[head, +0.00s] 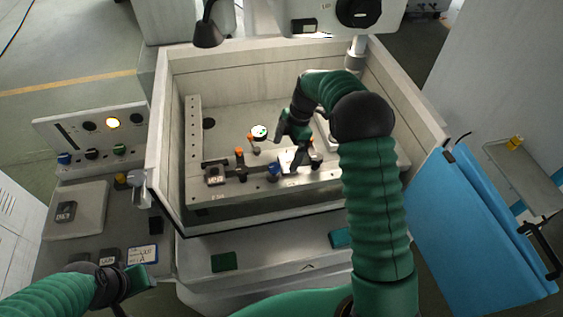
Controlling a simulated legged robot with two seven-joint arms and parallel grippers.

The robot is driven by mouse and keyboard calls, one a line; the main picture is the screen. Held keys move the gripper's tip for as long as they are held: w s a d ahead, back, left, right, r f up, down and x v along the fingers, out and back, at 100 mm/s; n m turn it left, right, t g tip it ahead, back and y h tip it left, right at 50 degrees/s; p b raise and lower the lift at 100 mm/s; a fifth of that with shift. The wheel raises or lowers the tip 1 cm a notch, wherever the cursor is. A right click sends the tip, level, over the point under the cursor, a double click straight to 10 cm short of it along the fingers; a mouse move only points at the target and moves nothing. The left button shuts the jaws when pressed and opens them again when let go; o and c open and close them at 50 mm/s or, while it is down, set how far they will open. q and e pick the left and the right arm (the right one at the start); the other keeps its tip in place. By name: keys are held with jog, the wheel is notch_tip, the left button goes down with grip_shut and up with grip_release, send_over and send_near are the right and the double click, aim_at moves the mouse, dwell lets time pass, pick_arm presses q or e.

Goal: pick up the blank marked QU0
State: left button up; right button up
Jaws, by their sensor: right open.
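Several small dark blocks with pale markings are in view. One (66,212) lies on a grey pad at the left, one (109,257) lies on the ledge at lower left beside a white card (142,254), and one (214,174) sits at the left of the fixture in the machine tub. The markings are too small to read surely, so I cannot tell which is QU0. My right gripper (291,146) is open over the fixture, close to a pale-topped piece it partly hides. My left gripper (140,277) is low at the left, near the card; its jaws do not show clearly.
The tub's walls (160,130) surround the metal bed (228,115). Orange and blue clamp knobs (239,152) stand along the fixture. A control panel (95,132) is at the left, a blue door (475,225) at the right. A machine head hangs above the back.

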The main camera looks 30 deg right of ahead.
aim_at(289, 162)
jog(key=d+f, duration=0.1)
jog(key=d+f+p, duration=0.1)
jog(key=f, duration=0.2)
jog(key=shift+s+d+f, duration=0.15)
jog(key=shift+d+f, duration=0.25)
jog(key=shift+s+f, duration=0.1)
jog(key=shift+s, duration=0.15)
jog(key=shift+a, duration=0.9)
jog(key=shift+c, duration=0.6)
jog(key=shift+w+a, duration=0.1)
jog(key=shift+a, duration=0.45)
jog(key=c, duration=0.5)
jog(key=shift+r, duration=0.25)
jog(key=c, duration=0.4)
jog(key=shift+d, duration=0.45)
jog(key=c, duration=0.8)
jog(key=shift+d+r, duration=0.1)
jog(key=c, duration=0.3)
pick_arm(q)
jog(key=shift+s+d+r, duration=0.1)
jog(key=shift+d+r, duration=1)
jog(key=shift+r, duration=0.05)
pick_arm(e)
jog(key=shift+w, duration=0.1)
jog(key=shift+c, duration=0.2)
